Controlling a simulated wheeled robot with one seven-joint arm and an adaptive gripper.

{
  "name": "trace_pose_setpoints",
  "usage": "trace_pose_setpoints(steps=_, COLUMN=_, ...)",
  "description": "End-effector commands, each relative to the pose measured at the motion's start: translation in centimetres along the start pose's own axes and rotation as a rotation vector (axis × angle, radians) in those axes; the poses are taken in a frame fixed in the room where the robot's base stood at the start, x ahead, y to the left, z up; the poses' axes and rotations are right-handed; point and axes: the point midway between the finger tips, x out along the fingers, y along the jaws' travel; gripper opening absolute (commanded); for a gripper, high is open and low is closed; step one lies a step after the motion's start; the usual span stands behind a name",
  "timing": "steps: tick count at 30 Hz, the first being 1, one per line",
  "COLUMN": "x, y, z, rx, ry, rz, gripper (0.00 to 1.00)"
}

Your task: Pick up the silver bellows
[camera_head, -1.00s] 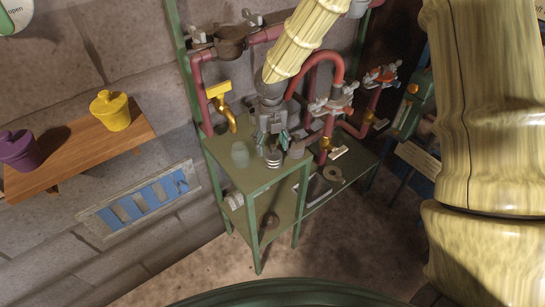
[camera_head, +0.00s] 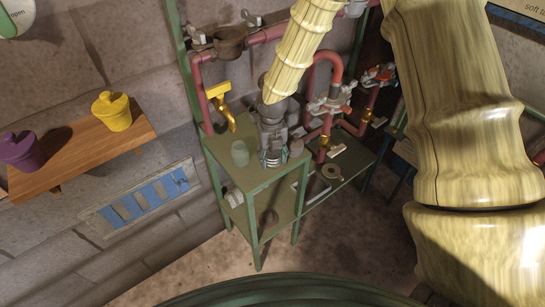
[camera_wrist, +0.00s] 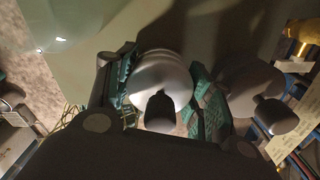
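The silver bellows (camera_wrist: 170,72) is a rounded, shiny piece with a dark knob in front, between my finger pads in the wrist view. In the head view, its ribbed lower part (camera_head: 273,161) stands on the green stand's upper shelf. My gripper (camera_head: 273,153) points down over it, with one teal-padded finger on each side. In the wrist view, my gripper (camera_wrist: 163,98) has both pads close against the bellows' sides. I cannot tell whether they press on it. The gripper hides much of the bellows in the head view.
A clear glass jar (camera_head: 240,153) stands left of the bellows, and a grey knobbed piece (camera_wrist: 250,90) is close by my right finger. Red pipes (camera_head: 333,70) and a yellow tap (camera_head: 222,106) are behind. The lower shelf (camera_head: 285,213) holds small items.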

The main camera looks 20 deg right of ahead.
Motion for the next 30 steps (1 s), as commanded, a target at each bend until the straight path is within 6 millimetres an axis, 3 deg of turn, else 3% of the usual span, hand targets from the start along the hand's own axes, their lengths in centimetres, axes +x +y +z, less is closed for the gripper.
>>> trace_pose_setpoints(steps=1, x=0.0, y=0.0, z=0.0, rx=0.0, ry=0.0, rz=0.0, gripper=0.33)
trace_pose_setpoints(steps=3, x=0.0, y=0.0, z=0.0, rx=0.0, ry=0.0, rz=0.0, gripper=0.24)
trace_pose_setpoints(steps=14, x=-0.3, y=0.0, z=0.1, rx=0.001, ry=-0.001, rz=0.001, gripper=0.24)
trace_pose_setpoints(steps=24, x=-3.5, y=0.0, z=0.1, rx=0.002, ry=-0.002, rz=0.002, gripper=0.24)
trace_pose_setpoints(steps=30, x=-3.7, y=-0.4, z=-3.6, rx=0.0, ry=0.001, rz=-0.001, gripper=0.24)
